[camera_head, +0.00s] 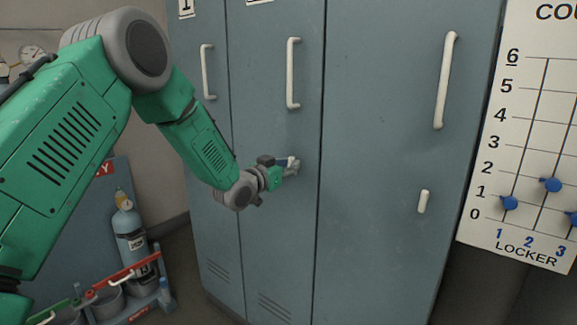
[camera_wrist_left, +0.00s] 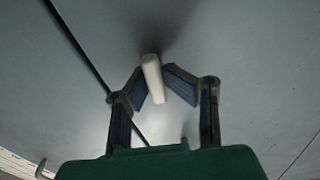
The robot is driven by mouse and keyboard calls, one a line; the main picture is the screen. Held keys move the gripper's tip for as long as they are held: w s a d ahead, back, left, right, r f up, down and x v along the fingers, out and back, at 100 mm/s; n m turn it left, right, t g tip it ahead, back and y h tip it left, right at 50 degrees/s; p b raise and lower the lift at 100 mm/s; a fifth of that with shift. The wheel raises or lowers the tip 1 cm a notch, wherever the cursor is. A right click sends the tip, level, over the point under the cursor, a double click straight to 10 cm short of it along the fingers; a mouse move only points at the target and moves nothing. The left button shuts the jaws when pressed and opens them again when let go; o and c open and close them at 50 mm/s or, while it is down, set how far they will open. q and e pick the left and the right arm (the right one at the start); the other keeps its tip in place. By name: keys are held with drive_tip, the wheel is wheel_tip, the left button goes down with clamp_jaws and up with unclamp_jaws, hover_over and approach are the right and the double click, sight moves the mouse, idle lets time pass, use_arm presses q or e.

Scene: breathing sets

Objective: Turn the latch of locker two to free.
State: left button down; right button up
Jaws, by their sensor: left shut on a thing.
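Locker two (camera_head: 270,215) is the middle grey-blue door, with a long white handle (camera_head: 291,73) high on it. My left gripper (camera_head: 291,165) is at the door below that handle, shut on the latch. In the left wrist view the white latch (camera_wrist_left: 153,78) is a short bar, slightly tilted in that picture, between the two dark fingers of my left gripper (camera_wrist_left: 158,88). In the head view the fingers mostly cover the latch, so its angle on the door is hard to tell. My right gripper is not in view.
The right locker (camera_head: 370,230) has a short, near-upright white latch (camera_head: 423,201). The left locker (camera_head: 208,165) is partly behind my arm. A count board (camera_head: 530,130) with blue sliders hangs at right. A gas cylinder (camera_head: 132,238) stands in a rack at lower left.

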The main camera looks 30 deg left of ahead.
use_arm(q)
drive_tip(key=m, duration=0.2)
drive_tip(key=d+m, duration=0.1)
drive_tip(key=m, duration=0.1)
drive_tip(key=shift+w, duration=0.2)
drive_tip(key=m, duration=0.5)
drive_tip(key=shift+f+m+b, duration=0.3)
drive_tip(key=shift+m+b, duration=0.1)
drive_tip(key=m+b, duration=0.1)
drive_tip(key=m, duration=0.2)
drive_tip(key=shift+s+f+m, duration=0.1)
drive_tip(key=shift+f+m, duration=0.05)
drive_tip(key=shift+m, duration=0.15)
drive_tip(key=shift+m+b, duration=0.75)
drive_tip(key=shift+m, duration=0.85)
drive_tip(key=shift+f+m, duration=0.1)
drive_tip(key=shift+m, duration=0.2)
drive_tip(key=c, duration=1.6)
unclamp_jaws()
drive_tip(key=shift+o, duration=0.2)
drive_tip(key=shift+r, duration=0.2)
